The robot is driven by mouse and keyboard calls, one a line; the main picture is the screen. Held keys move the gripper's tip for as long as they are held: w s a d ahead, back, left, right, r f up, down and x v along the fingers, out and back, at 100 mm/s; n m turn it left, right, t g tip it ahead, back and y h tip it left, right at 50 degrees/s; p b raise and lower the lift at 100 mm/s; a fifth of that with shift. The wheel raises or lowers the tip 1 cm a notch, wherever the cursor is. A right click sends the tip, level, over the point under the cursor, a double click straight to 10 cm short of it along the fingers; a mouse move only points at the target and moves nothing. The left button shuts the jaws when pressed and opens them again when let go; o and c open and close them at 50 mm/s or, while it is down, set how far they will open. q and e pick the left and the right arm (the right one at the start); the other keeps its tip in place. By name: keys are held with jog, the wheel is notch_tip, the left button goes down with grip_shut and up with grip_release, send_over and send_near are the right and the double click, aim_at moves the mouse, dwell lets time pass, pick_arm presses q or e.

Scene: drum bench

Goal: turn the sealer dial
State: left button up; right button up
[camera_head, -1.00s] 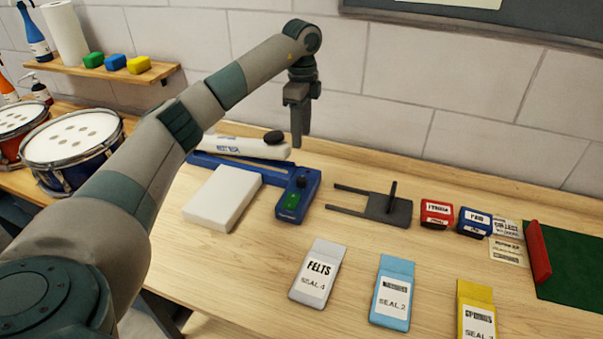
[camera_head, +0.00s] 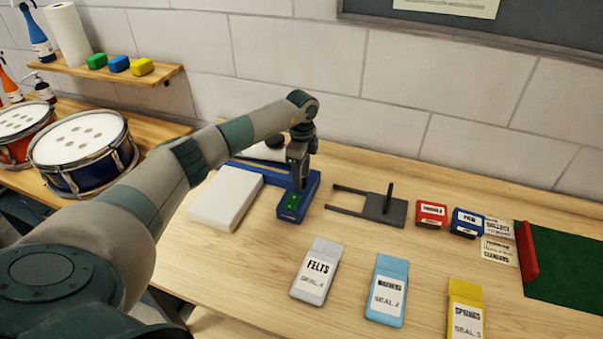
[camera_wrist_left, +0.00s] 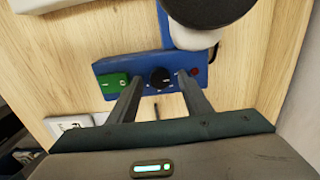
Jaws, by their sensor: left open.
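The blue heat sealer (camera_head: 312,187) stands on the bench, and its arm end is partly hidden behind my left arm. In the left wrist view the sealer's control block (camera_wrist_left: 110,69) carries a black dial (camera_wrist_left: 160,77), a green panel (camera_wrist_left: 113,84) and a small red light or button (camera_wrist_left: 194,71). My left gripper (camera_head: 299,186) points down over the control block. In the left wrist view the open fingers (camera_wrist_left: 158,79) show on either side of the dial; I cannot tell whether they touch it. My right gripper is not in view.
A white block (camera_head: 226,198) lies left of the sealer. A dark forked stand (camera_head: 383,208) is to its right. Grey (camera_head: 317,271), blue (camera_head: 387,290) and yellow (camera_head: 466,310) pouches lie in front. The wood between them is clear.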

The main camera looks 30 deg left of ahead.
pick_arm(q)
jog(key=shift+f, duration=0.15)
jog(key=c, duration=1.1)
jog(key=shift+o, duration=0.2)
